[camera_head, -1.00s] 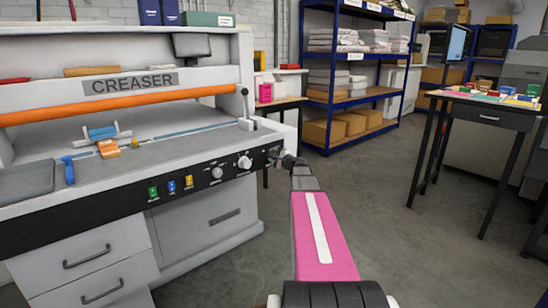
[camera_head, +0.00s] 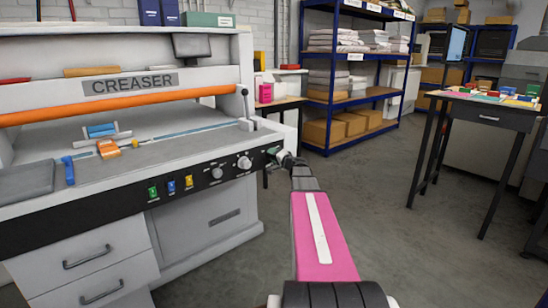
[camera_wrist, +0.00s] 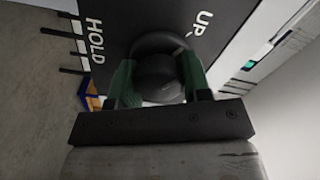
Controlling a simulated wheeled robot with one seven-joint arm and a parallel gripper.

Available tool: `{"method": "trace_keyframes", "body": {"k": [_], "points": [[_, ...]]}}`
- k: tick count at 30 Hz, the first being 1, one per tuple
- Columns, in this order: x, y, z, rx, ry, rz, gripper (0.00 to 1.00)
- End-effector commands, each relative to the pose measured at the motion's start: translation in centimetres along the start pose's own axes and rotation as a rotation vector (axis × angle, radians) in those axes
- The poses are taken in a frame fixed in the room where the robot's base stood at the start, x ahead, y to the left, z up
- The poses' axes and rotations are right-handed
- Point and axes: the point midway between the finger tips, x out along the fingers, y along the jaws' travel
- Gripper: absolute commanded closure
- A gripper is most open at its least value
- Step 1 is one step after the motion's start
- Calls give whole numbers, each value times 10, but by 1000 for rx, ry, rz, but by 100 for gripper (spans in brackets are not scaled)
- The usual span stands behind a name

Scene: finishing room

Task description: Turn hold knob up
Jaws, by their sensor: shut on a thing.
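The hold knob (camera_wrist: 158,78) is a dark round knob on the black panel in the wrist view, with a wider dark ring behind it. White "HOLD" and "UP" lettering stands beside it. My gripper (camera_wrist: 154,80) has its two green fingers on opposite sides of the knob and is shut on it. Which way the knob points cannot be made out. In the head view my gripper (camera_head: 273,153) is at the right end of the creaser's front panel (camera_head: 128,204) and hides the knob there.
The creaser (camera_head: 240,200) has white knobs (camera_head: 244,163) and several coloured switches (camera_head: 171,187) left of my gripper. A lever (camera_head: 246,100) stands above. Blue shelving (camera_head: 328,100) and a table (camera_head: 480,115) are behind to the right.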

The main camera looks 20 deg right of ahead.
Motion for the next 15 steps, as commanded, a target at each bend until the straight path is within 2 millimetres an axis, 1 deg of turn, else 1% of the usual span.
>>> {"method": "trace_keyframes", "body": {"k": [6, 15], "points": [[0, 1, 1, -60, -1, 3, 80], [0, 1, 1, -78, -1, 3, 80]]}}
